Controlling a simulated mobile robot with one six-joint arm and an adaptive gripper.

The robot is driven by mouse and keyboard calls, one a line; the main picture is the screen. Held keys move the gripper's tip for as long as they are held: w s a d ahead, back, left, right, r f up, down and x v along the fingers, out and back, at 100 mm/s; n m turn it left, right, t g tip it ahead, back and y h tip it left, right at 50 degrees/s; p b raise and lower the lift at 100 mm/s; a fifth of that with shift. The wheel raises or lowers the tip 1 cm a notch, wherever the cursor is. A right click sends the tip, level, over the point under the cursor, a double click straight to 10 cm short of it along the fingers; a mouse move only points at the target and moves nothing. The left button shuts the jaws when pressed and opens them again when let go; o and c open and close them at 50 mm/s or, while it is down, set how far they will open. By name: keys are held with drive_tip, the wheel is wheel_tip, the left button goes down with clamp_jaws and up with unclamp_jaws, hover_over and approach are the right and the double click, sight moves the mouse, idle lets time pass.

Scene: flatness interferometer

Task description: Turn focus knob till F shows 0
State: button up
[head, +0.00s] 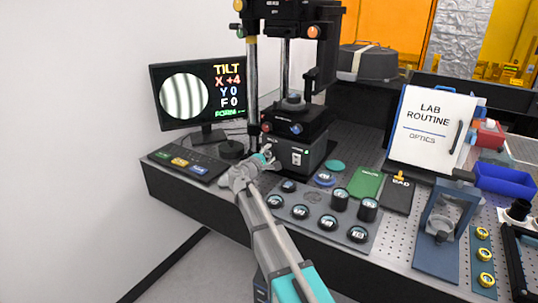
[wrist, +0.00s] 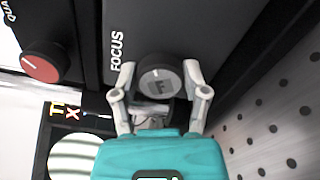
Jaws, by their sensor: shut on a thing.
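In the head view my gripper (head: 268,156) is at the front of the instrument base (head: 305,157), and I cannot make out the knob there. The monitor (head: 199,92) shows TILT, X +4, Y 0 and F 0, with a green FORM line below and a round picture of dark, nearly vertical bands.
A red-faced knob (wrist: 43,62) sits left of the focus knob in the wrist view. A key panel (head: 187,163) lies before the monitor. Right of my gripper are a tray of round optics (head: 318,222), a green pad (head: 365,183) and a LAB ROUTINE board (head: 430,128).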

drive_tip(key=o, duration=1.1)
drive_tip(key=shift+o, duration=0.2)
drive_tip(key=v, duration=1.2)
idle(1.0)
